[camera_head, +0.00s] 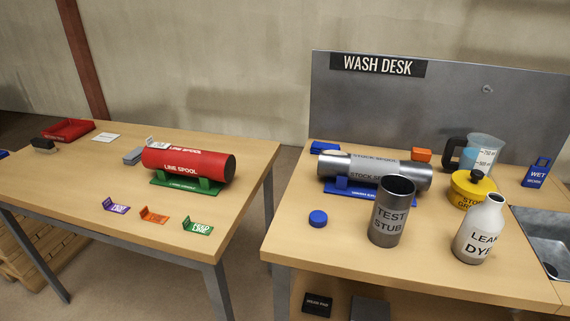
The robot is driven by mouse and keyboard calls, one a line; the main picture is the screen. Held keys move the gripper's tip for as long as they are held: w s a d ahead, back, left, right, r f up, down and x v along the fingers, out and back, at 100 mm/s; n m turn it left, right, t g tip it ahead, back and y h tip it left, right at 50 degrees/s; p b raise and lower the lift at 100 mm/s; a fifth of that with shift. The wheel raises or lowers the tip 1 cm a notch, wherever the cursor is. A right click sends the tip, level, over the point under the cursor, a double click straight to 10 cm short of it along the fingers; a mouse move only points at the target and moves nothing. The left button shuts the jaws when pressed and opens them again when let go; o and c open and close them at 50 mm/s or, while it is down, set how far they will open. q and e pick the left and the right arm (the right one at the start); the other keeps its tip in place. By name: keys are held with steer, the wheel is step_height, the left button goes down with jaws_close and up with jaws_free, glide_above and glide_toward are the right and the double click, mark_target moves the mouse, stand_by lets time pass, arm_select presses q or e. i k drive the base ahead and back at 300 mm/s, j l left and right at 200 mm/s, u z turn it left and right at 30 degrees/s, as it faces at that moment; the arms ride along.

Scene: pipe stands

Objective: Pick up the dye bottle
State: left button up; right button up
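The dye bottle (479,232) is white with a narrow neck and dark lettering reading "LEAK DYE". It stands upright on the wooden wash desk (330,249) near the front right, left of the sink. Its top looks uncapped. A blue round cap (318,218) lies on the desk farther left. Neither of my grippers is in view.
A grey test stub (391,212) stands left of the bottle. A yellow pot (470,188) is close behind it, with a clear jug (482,154) farther back. The sink (545,240) lies right. A metal spool (375,171) and a red spool (188,163) rest on stands.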

mark_target(483, 223)
steer(key=z, duration=1.35)
